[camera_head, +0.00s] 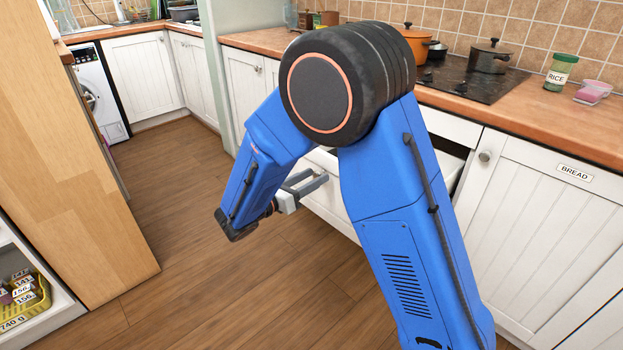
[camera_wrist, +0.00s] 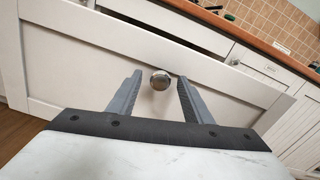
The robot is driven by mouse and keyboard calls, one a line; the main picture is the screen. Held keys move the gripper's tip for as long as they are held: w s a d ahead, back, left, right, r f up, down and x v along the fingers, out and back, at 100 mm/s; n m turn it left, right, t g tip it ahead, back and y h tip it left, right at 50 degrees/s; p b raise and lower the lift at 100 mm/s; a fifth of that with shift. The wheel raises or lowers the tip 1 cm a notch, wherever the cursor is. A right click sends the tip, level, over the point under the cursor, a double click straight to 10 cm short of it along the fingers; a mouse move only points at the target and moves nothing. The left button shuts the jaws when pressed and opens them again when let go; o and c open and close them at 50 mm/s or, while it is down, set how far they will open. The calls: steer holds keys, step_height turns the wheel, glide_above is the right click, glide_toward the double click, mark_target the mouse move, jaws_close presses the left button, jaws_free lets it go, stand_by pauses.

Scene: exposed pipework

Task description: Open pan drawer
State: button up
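The pan drawer's white panelled front (camera_wrist: 80,60) fills much of the wrist view. It also shows below the hob in the head view (camera_head: 325,200), partly hidden by my arm. It stands out from the cabinet, with a dark gap behind its top edge. Its round metal knob (camera_wrist: 160,79) lies between the fingertips of my gripper (camera_wrist: 159,82), with space on both sides. My gripper is open and also shows in the head view (camera_head: 311,180), in front of the drawer. The inside of the drawer is mostly hidden.
A wooden worktop (camera_head: 560,125) with a black hob (camera_head: 455,82), an orange pot (camera_head: 418,42) and a dark pot (camera_head: 488,57) runs above. A cupboard labelled BREAD (camera_head: 540,225) is to the right. A wooden panel (camera_head: 70,150) stands left. The floor (camera_head: 200,240) between is clear.

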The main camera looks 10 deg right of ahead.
steer(key=shift+a, duration=0.1)
steer(key=v, duration=1.7)
steer(key=shift+s, duration=0.1)
